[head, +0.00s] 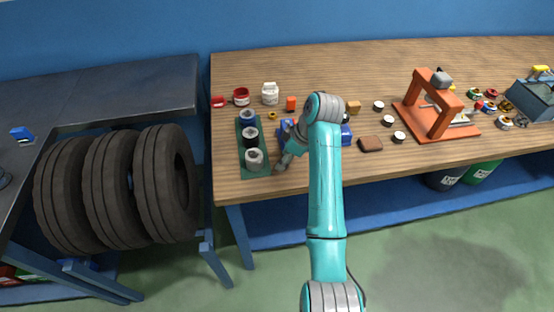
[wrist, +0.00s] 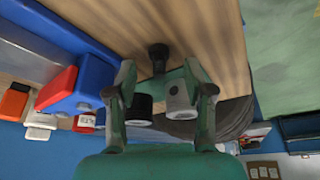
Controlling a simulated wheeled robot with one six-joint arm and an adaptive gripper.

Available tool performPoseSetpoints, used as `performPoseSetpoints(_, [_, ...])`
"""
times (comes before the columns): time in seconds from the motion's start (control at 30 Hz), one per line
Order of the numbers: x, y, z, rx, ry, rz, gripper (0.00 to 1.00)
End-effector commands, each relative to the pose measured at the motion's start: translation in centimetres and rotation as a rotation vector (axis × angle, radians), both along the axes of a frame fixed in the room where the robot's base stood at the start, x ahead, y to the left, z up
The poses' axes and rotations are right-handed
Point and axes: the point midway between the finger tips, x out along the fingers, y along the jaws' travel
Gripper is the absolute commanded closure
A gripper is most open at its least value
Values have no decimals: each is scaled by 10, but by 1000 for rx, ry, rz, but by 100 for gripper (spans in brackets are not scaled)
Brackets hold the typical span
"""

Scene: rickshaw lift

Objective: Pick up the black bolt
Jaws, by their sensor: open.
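My gripper (wrist: 159,74) is open, with one finger on each side of the picture's middle. The bolt lies just beyond the fingertips, roughly centred between them, and nothing is held. In the head view my gripper (head: 281,166) is low over the table near its front edge, right of the green tray (head: 240,160). I cannot make out the bolt in the head view, where the gripper and arm may cover it.
The green tray holds a blue cup (head: 247,117), a black cup (head: 250,136) and a grey-white cup (head: 254,157), close to my gripper. A blue bin (head: 287,126) stands behind my wrist.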

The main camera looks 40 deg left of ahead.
Motion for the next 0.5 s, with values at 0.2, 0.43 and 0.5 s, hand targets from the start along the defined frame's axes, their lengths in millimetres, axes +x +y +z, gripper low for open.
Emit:
performPoseSetpoints(0.2, [-1,-3,-10,0,-2,1,48])
performPoseSetpoints(0.43, [-1,-3,-10,0,-1,2,78])
performPoseSetpoints(0.5, [-1,-3,-10,0,-1,2,95])
